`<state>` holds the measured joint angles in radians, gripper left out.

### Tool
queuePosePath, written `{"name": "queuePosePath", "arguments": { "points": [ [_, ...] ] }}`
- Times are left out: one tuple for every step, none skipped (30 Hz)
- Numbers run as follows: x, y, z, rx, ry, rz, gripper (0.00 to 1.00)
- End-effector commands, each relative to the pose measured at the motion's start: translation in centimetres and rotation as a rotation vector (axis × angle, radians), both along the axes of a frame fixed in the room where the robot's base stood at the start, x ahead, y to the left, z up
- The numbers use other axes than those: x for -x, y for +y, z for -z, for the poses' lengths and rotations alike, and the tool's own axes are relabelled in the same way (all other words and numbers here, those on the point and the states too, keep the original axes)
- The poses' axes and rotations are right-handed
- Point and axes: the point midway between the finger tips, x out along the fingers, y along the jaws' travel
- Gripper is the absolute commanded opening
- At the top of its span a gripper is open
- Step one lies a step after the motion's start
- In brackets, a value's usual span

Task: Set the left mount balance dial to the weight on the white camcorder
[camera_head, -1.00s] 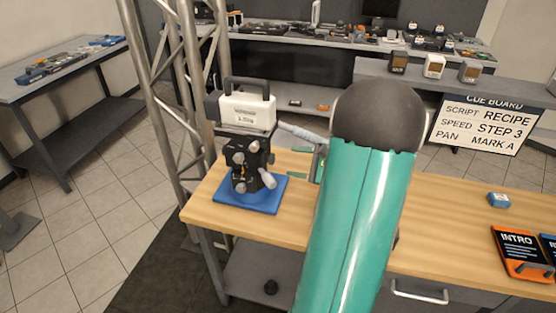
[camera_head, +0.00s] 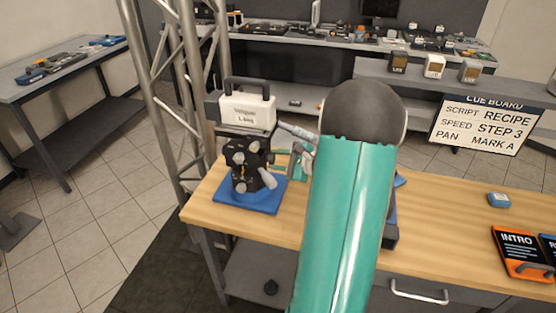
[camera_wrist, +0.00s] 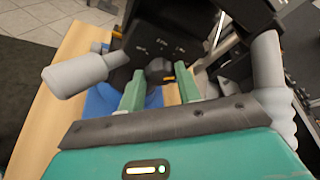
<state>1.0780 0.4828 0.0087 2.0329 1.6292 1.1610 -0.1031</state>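The white camcorder (camera_head: 247,112) sits on top of the black left mount (camera_head: 243,165), which stands on a blue base (camera_head: 232,203). Its front label shows a weight, too blurred to read surely. My gripper (camera_head: 292,160) is at the mount's right side, partly hidden by my arm. In the wrist view, the mount's dark face (camera_wrist: 150,45) has small white marks and a dark round dial (camera_wrist: 158,70). My gripper's green fingers (camera_wrist: 160,85) are apart, with the dial between and just beyond their tips. Contact cannot be told.
A grey handle (camera_wrist: 75,73) juts out left of my fingers in the wrist view.

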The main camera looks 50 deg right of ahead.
Motion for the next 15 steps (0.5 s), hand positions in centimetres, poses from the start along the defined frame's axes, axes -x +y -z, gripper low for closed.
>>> {"name": "queuePosePath", "arguments": {
  "points": [
    [0.01, -0.01, -0.01, 0.0, 0.0, 0.0, 0.11],
    [0.01, -0.01, -0.01, -0.001, 0.0, 0.0, 0.11],
    [0.0, -0.02, -0.02, -0.004, 0.002, 0.0, 0.11],
    [0.0, -0.01, -0.03, -0.01, 0.004, -0.001, 0.11],
    [-0.02, -0.03, -0.04, -0.018, 0.008, 0.0, 0.11],
    [-0.04, -0.05, -0.06, -0.032, 0.015, 0.0, 0.11],
    [-0.06, -0.06, -0.08, -0.046, 0.022, -0.002, 0.11],
    [-0.07, -0.06, -0.1, -0.062, 0.031, -0.002, 0.11],
    [-0.11, -0.08, -0.13, -0.087, 0.042, -0.002, 0.11],
    [-0.11, -0.07, -0.14, -0.106, 0.052, -0.003, 0.11],
    [-0.11, -0.08, -0.13, -0.125, 0.063, -0.003, 0.11],
    [-0.12, -0.12, -0.15, -0.15, 0.075, -0.002, 0.11],
    [-0.12, -0.14, -0.17, -0.168, 0.084, -0.003, 0.11],
    [-0.13, -0.16, -0.17, -0.183, 0.093, -0.002, 0.11],
    [-0.12, -0.19, -0.17, -0.201, 0.102, -0.002, 0.11]
  ]
}}
